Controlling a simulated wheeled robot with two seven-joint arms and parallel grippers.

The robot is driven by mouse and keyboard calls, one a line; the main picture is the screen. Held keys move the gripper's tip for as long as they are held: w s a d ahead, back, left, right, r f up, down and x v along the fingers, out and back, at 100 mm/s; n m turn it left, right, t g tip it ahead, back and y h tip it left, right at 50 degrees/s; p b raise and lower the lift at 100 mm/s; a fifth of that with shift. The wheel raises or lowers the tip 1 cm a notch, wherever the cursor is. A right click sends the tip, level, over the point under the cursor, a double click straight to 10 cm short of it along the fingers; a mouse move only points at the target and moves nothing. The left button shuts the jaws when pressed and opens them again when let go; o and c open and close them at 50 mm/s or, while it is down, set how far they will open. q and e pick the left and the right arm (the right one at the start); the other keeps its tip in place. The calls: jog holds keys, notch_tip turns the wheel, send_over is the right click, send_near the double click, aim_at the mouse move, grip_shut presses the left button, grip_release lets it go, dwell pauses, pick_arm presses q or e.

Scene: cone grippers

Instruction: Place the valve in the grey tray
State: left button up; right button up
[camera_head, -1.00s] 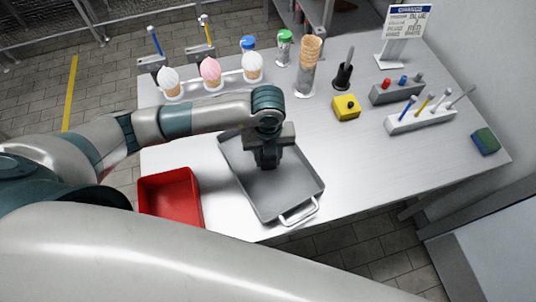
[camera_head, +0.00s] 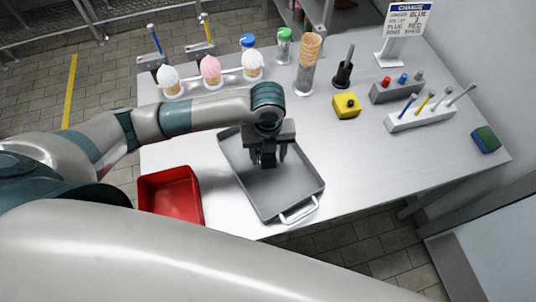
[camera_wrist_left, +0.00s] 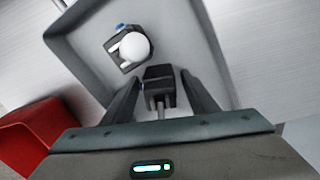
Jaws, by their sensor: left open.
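The grey tray (camera_head: 292,182) lies on the table; its rim also shows in the left wrist view (camera_wrist_left: 72,62). My left gripper (camera_head: 267,160) is over the tray, pointing down. In the left wrist view my left gripper (camera_wrist_left: 162,95) is open, with one dark finger on each side of a small black block with pale prongs (camera_wrist_left: 160,78). A dark piece with a round white part and a blue bit (camera_wrist_left: 132,47) is inside the tray near a corner. I cannot tell which of these two is the valve. My right gripper is out of view.
A red bin (camera_head: 150,190) stands left of the tray, also in the left wrist view (camera_wrist_left: 28,130). Ice cream cones in a rack (camera_head: 210,72) stand behind my arm. A yellow block (camera_head: 346,106) and a white holder (camera_head: 420,118) are to the right. The table right of the tray is clear.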

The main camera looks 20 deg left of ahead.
pick_arm(q)
notch_tip(320, 180, up, 10)
jog(key=shift+r+b, duration=0.15)
jog(key=shift+b, duration=0.75)
jog(key=shift+r, duration=0.6)
jog(key=shift+s, duration=0.15)
